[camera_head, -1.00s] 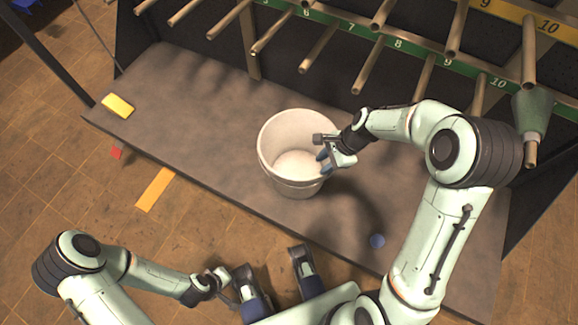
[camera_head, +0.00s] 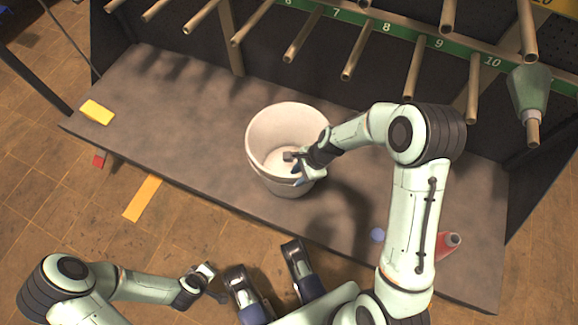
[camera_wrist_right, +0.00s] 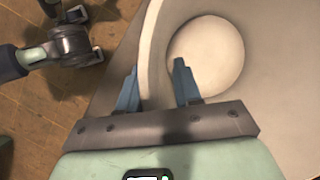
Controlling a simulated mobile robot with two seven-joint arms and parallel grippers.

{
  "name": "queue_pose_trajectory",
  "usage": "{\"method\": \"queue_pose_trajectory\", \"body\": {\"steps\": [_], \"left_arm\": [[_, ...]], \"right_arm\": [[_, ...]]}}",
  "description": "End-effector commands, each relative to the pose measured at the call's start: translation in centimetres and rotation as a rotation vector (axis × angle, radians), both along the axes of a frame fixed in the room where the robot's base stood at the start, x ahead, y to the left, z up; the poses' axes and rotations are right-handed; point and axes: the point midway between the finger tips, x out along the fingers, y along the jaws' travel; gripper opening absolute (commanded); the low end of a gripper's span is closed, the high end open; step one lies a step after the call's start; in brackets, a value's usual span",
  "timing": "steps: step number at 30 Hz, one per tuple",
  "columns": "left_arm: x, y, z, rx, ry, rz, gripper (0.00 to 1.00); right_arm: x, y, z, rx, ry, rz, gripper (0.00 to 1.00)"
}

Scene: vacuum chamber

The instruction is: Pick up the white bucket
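The white bucket (camera_head: 262,150) stands upright on the grey bench top, open end up and empty as far as I can see. My right gripper (camera_head: 292,168) is at the bucket's right side in the head view, partly covering its rim. In the right wrist view, the right gripper's blue fingers (camera_wrist_right: 157,88) are apart, one outside the bucket wall and one inside, with the wall (camera_wrist_right: 152,60) between them. I cannot see the fingers pressing on the wall. My left gripper (camera_head: 212,283) is apart from the bucket, off the bench's front edge, its fingers spread and empty.
The grey bench (camera_head: 180,130) is mostly clear left of the bucket. A yellow block (camera_head: 97,112) lies at its left end. A blue disc (camera_head: 377,235) and a red object (camera_head: 449,243) are at the right. Rows of pegs (camera_head: 355,60) stick out behind.

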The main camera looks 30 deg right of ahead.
Motion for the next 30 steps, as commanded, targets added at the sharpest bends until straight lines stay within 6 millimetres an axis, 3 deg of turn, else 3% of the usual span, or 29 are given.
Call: {"method": "queue_pose_trajectory", "body": {"steps": [5, 8, 9, 30], "left_arm": [[0.01, -0.01, 0.11, 0.000, 0.000, 0.000, 0.00], [-0.01, -0.02, 0.11, 0.000, 0.000, 0.000, 0.00], [-0.02, -0.02, 0.11, 0.000, 0.000, 0.000, 0.00], [-0.07, -0.05, 0.09, -0.001, 0.002, -0.001, 0.00]], "right_arm": [[0.03, 0.00, 0.10, 0.000, -0.002, -0.001, 0.34], [0.02, 0.00, 0.11, 0.000, -0.001, 0.000, 0.01], [0.02, 0.00, 0.11, 0.000, -0.001, 0.000, 0.00], [0.00, -0.01, 0.11, 0.000, -0.001, 0.001, 0.00]]}}
